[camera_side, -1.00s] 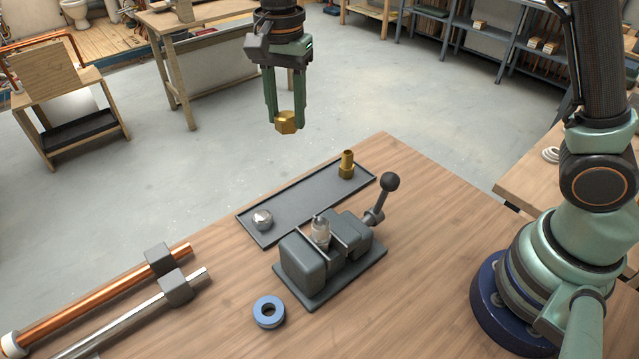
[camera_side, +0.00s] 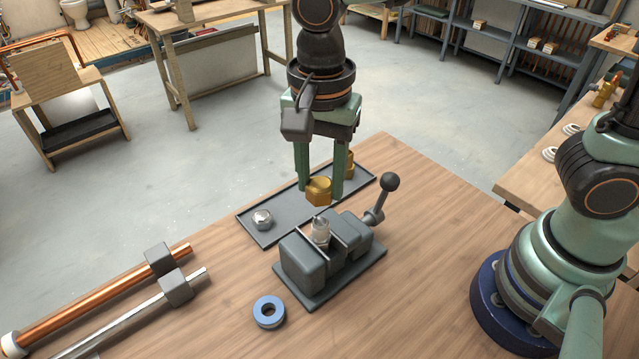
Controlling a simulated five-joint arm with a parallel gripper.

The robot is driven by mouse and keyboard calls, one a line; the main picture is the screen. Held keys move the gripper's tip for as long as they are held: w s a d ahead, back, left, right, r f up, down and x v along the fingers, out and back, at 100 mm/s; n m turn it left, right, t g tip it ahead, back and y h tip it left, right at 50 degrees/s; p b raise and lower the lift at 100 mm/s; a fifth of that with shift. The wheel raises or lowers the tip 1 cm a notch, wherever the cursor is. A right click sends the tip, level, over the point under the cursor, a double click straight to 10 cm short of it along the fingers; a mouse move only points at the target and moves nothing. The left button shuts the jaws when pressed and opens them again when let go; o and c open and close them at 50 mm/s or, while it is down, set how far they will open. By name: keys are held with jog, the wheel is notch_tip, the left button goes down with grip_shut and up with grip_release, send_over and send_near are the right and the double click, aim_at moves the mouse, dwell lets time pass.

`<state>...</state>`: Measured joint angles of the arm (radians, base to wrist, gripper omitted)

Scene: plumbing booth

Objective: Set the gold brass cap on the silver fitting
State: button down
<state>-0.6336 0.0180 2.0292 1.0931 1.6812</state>
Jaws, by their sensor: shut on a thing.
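My gripper (camera_side: 320,190) is shut on the gold brass cap (camera_side: 319,192), which sits between its two green fingers. The silver fitting (camera_side: 320,229) stands upright in the jaws of the grey vise (camera_side: 308,262). The cap appears above the fitting in the picture, with a visible gap between them. I cannot tell how well they line up in depth.
A dark tray (camera_side: 252,232) behind the vise holds a silver nut (camera_side: 262,219) and a brass fitting (camera_side: 349,162), partly hidden by my finger. The vise's black-knobbed lever (camera_side: 389,182) sticks up at right. A blue ring (camera_side: 269,311) and a copper pipe (camera_side: 100,296) lie left.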

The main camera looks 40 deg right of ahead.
aim_at(321, 222)
jog(key=shift+f, duration=3.05)
jog(key=m, duration=0.5)
jog(key=shift+f+m, duration=0.2)
jog(key=shift+m, duration=0.1)
jog(key=shift+c, duration=1.7)
grip_release()
jog(key=o, duration=0.3)
jog(key=shift+o, duration=0.2)
